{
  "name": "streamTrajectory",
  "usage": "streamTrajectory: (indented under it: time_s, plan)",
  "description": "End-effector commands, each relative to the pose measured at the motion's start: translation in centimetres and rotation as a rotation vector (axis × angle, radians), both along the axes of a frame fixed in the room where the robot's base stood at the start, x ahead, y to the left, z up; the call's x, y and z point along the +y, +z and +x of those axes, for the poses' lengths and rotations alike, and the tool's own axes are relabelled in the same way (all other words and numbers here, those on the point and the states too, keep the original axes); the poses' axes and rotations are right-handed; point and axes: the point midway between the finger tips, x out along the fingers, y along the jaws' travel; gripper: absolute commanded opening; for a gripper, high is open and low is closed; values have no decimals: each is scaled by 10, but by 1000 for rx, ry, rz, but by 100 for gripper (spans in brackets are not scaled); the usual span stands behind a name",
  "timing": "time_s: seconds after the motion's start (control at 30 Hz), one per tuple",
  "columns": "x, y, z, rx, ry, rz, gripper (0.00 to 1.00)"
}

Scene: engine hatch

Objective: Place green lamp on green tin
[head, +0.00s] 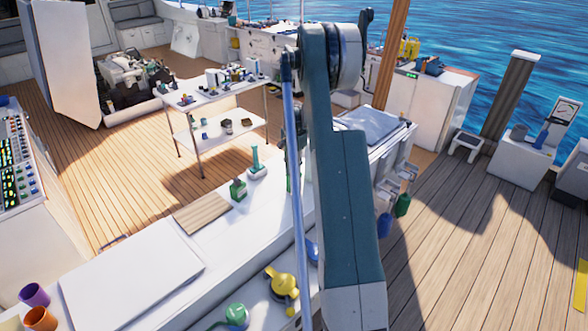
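Several green things are in view, and I cannot surely tell which are the lamp and the tin. A small green container (238,190) stands on the white counter. A slim teal-green upright object (255,162) stands just behind and right of it. A rounded green object (235,315) lies at the bottom edge, cut off by the frame. A green container (403,204) is at the counter's right side. A dark part that may be my gripper (293,128) shows behind the blue rod, above the counter's far part. Its fingers are hidden, and a green sliver shows below it.
A white two-level table (215,92) with small items stands behind. My arm blocks the middle of the view.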

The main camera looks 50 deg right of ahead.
Motion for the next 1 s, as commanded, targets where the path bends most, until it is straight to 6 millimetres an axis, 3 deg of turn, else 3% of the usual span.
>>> streamTrajectory:
  time_s: [0.33, 0.37, 0.47, 1.0]
  plan:
    - [0, -4, 0, 0, 0, 0, 10]
    - [0, -3, 0, 0, 0, 0, 23]
    - [0, -3, 0, 0, 0, 0, 35]
    - [0, 3, 0, 0, 0, 0, 35]
